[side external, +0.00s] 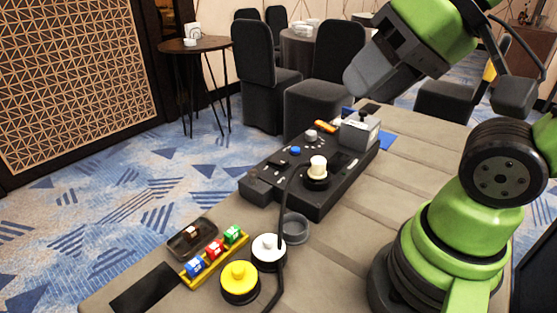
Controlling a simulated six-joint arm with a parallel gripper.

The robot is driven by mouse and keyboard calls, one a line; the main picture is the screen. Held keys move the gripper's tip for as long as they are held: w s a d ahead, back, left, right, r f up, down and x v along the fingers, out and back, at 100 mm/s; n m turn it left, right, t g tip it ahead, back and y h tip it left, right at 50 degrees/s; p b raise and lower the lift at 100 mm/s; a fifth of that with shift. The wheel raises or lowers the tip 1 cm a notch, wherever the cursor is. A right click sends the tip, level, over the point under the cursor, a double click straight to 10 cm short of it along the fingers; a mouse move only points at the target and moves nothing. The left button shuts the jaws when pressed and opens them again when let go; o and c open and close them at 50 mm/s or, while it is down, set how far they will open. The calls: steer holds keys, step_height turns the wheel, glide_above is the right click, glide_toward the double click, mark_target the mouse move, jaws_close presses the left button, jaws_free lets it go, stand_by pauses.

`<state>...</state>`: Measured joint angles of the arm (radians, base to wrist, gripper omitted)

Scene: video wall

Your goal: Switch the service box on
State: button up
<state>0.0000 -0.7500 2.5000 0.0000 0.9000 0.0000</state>
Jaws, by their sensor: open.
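A small light grey box (359,134) with a dark knob or lever on top stands at the far end of the black console (318,196); it looks like the service box. The position of its switch is too small to tell. My gripper (362,84) is in the air above and just behind the grey box in the picture, angled down to the left. It is open, and nothing shows between its jaws. It is apart from the box, and its fingertips are hard to make out.
The console carries a white knob (318,166), a blue button (295,151) and an orange piece (325,126). Nearer are a yellow button (239,280), a white button (268,249), a yellow rack (215,259) of coloured blocks and a grey ring (294,229). A black cable crosses the table.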

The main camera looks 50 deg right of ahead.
jaws_close()
stand_by(1.5)
